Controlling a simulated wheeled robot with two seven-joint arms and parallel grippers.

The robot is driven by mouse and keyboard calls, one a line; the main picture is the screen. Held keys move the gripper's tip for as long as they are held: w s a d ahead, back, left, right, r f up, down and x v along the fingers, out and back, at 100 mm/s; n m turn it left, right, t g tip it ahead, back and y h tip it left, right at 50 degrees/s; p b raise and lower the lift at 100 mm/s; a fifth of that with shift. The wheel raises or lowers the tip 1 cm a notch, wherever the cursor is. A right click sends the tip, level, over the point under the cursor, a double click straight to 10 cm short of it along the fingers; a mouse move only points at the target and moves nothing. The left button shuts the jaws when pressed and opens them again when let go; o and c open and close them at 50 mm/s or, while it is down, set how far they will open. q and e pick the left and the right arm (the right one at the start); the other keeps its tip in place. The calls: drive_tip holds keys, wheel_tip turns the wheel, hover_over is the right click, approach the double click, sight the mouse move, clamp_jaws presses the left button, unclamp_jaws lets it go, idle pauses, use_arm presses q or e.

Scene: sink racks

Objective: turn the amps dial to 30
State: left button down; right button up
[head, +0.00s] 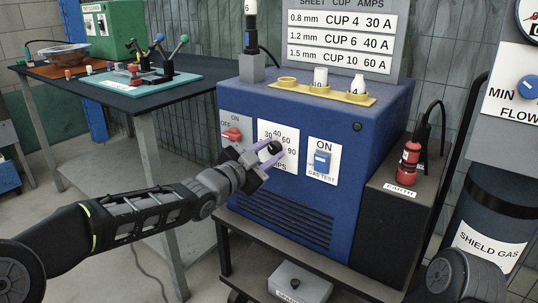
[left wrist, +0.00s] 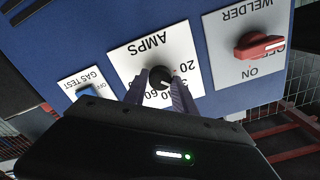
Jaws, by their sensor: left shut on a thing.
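The amps dial is a small black knob (head: 274,147) on a white plate (head: 290,134) on the front of the blue welder; the numbers 30, 40, 60 and 90 show around it. My left gripper (head: 271,153) reaches in from the left and is shut on the knob. In the left wrist view the knob (left wrist: 158,76) sits between the two fingers (left wrist: 160,86), in front of the AMPS plate (left wrist: 130,58). The fingers hide part of the scale, and I cannot tell which number the knob points to. My right gripper is not in view.
A red ON/OFF switch (head: 232,134) is left of the dial, and a blue gas test switch (head: 322,161) is right of it. A red earth plug (head: 409,162) stands on the dark box at right. Cups sit on a yellow rack (head: 335,93) on top.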

use_arm(q)
drive_tip(key=c, duration=1)
unclamp_jaws()
drive_tip(key=shift+a, duration=0.1)
drive_tip(key=p+v, duration=0.2)
drive_tip(key=v, duration=0.5)
drive_tip(key=shift+s+a, duration=0.15)
drive_tip(key=shift+s, duration=0.15)
